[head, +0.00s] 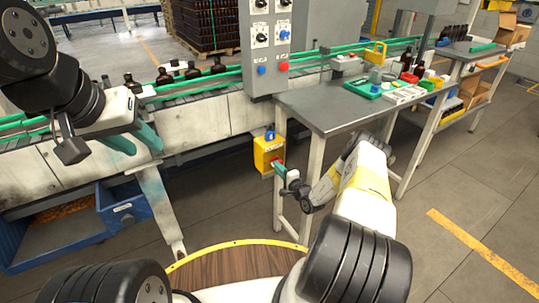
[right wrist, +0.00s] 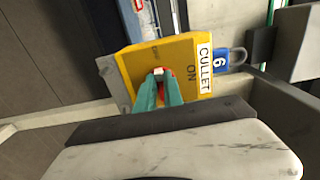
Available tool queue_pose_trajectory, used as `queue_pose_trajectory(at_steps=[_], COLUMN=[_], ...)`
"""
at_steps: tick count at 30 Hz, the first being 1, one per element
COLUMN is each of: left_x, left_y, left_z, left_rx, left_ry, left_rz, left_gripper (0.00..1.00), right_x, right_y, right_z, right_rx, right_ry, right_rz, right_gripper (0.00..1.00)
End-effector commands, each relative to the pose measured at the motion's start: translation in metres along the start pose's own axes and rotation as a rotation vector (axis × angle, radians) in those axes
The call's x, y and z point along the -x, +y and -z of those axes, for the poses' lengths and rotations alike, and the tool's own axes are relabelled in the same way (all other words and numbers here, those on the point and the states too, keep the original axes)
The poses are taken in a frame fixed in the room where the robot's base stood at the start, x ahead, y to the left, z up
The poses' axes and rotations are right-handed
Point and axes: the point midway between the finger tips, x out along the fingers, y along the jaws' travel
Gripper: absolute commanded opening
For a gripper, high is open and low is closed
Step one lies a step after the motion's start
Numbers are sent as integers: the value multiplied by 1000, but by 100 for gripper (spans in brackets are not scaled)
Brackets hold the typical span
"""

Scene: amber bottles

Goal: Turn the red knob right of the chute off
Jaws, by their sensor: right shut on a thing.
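A yellow switch box (head: 262,154) hangs below the grey control panel, by the near leg of the grey table. It also shows in the right wrist view (right wrist: 183,55), with a CULLET label and ON printed on its face; a second small marking is hard to read. Its red knob (right wrist: 160,72) is mostly hidden between my right gripper's teal fingers (right wrist: 159,90). My right gripper (head: 279,169) is shut on the knob. Which marking the knob points to cannot be told. My left gripper (head: 137,139) is open and empty in front of the conveyor.
A blue padlock (right wrist: 229,60) marked 6 hangs at the box. The grey table (head: 335,108) carries trays and bottles. The control panel (head: 268,45) has other knobs and buttons. A blue bin (head: 125,207) stands under the conveyor (head: 200,117) at left. Floor at right is clear.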

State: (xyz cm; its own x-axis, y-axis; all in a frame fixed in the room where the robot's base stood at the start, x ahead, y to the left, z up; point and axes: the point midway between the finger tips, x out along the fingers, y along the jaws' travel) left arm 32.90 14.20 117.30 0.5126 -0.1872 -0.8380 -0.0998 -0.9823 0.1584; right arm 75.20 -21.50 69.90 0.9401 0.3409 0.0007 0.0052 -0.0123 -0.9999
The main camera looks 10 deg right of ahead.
Motion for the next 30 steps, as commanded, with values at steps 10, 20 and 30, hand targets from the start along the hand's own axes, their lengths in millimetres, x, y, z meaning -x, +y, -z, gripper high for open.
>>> queue_pose_trajectory(at_steps=[10, 20, 30], left_x=[0, 0, 0], left_y=[0, 0, 0], left_z=[0, 0, 0], left_rx=[0, 0, 0], left_ry=[0, 0, 0], left_rz=[0, 0, 0], left_gripper=[36, 36, 36], right_x=[1, 0, 29], right_y=[2, 1, 1], right_z=[-1, 0, 0], right_rx=[3, 2, -1], right_ry=[-2, -1, 1], right_rz=[-4, -2, -3], right_gripper=[0, 34, 34])
